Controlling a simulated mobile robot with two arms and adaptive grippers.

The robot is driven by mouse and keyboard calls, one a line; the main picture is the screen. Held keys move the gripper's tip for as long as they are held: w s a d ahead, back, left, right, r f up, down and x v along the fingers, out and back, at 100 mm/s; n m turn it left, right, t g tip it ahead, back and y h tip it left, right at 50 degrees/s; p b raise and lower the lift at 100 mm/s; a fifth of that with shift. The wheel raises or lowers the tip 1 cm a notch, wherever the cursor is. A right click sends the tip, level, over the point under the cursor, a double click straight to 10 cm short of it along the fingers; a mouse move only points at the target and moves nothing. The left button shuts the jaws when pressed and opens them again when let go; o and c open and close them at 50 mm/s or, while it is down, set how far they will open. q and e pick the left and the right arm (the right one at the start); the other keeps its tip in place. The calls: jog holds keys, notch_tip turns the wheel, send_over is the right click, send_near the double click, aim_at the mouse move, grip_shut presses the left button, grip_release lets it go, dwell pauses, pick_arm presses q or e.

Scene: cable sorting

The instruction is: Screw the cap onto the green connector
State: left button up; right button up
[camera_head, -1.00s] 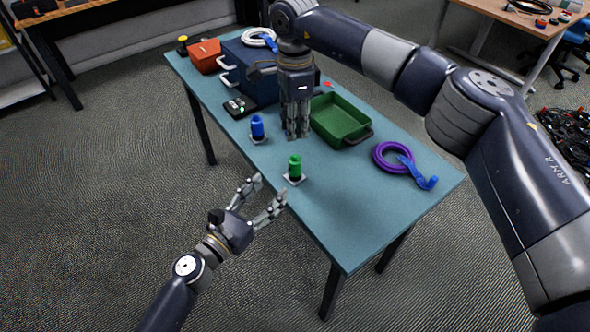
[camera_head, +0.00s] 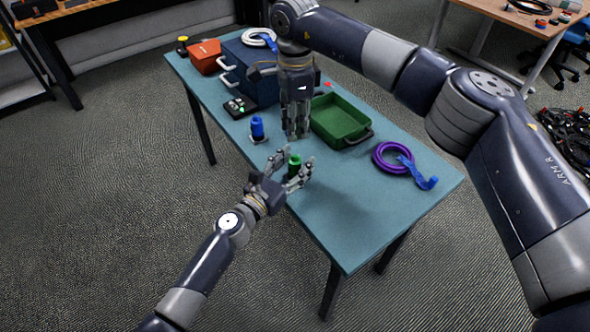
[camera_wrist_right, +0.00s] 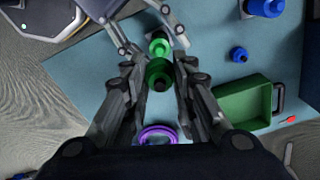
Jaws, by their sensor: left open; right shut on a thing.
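The green connector (camera_head: 294,166) stands upright on a small pale base near the table's near edge; it also shows in the right wrist view (camera_wrist_right: 159,45). My left gripper (camera_head: 292,165) is open, with its fingers on either side of the connector; I cannot tell whether they touch it. My right gripper (camera_head: 296,133) points down, above and slightly behind the connector. In the right wrist view, a dark green cap (camera_wrist_right: 159,73) sits between its fingertips, which are shut on it. The cap is mostly hidden by the fingers in the head view.
A blue connector (camera_head: 257,128) stands to the left, and a small blue piece (camera_wrist_right: 238,54) shows in the right wrist view. A green tray (camera_head: 350,139) and purple cable coil (camera_head: 378,160) lie to the right. A dark blue box (camera_head: 262,78) stands behind. The table's right front is clear.

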pick_arm(q)
jog(key=shift+c, duration=0.4)
grip_shut()
pick_arm(e)
send_over(295, 156)
jog(key=shift+f, duration=2.5)
jog(key=shift+f, duration=0.1)
jog(key=shift+f, duration=0.8)
jog(key=shift+f, duration=0.45)
pick_arm(q)
jog(key=shift+d+r, duration=0.15)
pick_arm(e)
jog(key=shift+s+d+f, duration=0.1)
jog(key=shift+f, duration=0.4)
jog(key=shift+r, duration=0.2)
jog(key=shift+r, duration=0.2)
